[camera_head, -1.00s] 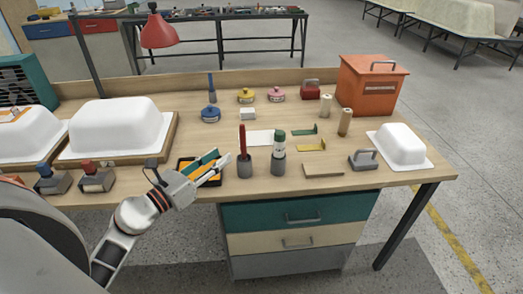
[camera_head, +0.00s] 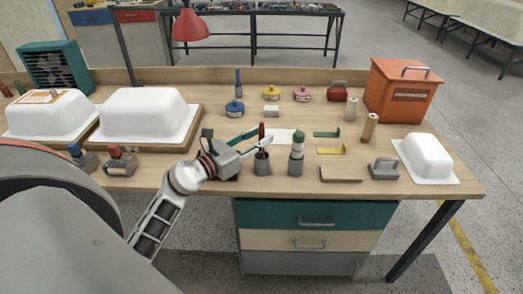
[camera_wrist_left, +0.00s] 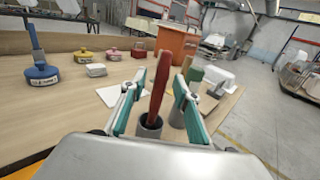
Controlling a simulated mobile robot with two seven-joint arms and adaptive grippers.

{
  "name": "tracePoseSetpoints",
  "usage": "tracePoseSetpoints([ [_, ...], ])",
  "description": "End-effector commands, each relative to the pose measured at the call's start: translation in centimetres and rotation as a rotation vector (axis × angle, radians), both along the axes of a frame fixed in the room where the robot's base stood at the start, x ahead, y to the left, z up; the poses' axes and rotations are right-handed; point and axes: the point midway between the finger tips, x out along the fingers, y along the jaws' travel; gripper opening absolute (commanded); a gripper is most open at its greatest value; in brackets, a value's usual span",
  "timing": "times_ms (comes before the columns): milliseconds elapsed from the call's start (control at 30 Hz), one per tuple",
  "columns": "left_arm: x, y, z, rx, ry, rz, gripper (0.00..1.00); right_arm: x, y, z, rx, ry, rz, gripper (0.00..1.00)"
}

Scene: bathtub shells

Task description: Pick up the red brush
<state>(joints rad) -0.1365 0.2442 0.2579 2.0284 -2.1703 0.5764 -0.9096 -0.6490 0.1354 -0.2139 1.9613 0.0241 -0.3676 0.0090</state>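The red brush (camera_head: 262,133) stands in a grey cup (camera_head: 262,164) near the front of the workbench. Its red handle also shows in the left wrist view (camera_wrist_left: 160,80), leaning slightly, with its lower end in the cup. My left gripper (camera_head: 262,136) is at the handle. In the left wrist view, its teal fingers (camera_wrist_left: 160,82) are apart, one on each side of the handle, with gaps visible. In the head view one finger partly covers the handle. My right gripper is not in view.
A second grey cup (camera_head: 296,167) with a green-topped item (camera_head: 298,144) stands close on the right. Two white tub shells (camera_head: 150,112) (camera_head: 52,114) are on the left. Blue (camera_head: 235,107), yellow (camera_head: 271,92) and pink (camera_head: 303,94) tins sit behind. An orange toolbox (camera_head: 400,92) is at the back right.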

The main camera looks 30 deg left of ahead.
Motion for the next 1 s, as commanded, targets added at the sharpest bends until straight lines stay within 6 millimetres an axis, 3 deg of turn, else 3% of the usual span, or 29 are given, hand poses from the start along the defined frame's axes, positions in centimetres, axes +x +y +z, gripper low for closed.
tracePoseSetpoints([
  [100, 0.94, -0.23, 0.03, -0.001, -0.001, 0.000, 0.31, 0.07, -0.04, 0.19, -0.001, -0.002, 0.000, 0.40],
  [367, 1.08, -0.28, -0.06, 0.000, 0.001, 0.000, 0.31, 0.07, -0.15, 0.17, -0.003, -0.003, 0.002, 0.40],
  [500, 1.07, -0.28, -0.05, 0.000, 0.001, 0.000, 0.00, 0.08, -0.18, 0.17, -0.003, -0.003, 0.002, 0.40],
  [1000, 1.09, -0.26, 0.80, 0.001, -0.002, 0.000, 0.00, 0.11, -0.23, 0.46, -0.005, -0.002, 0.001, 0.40],
])
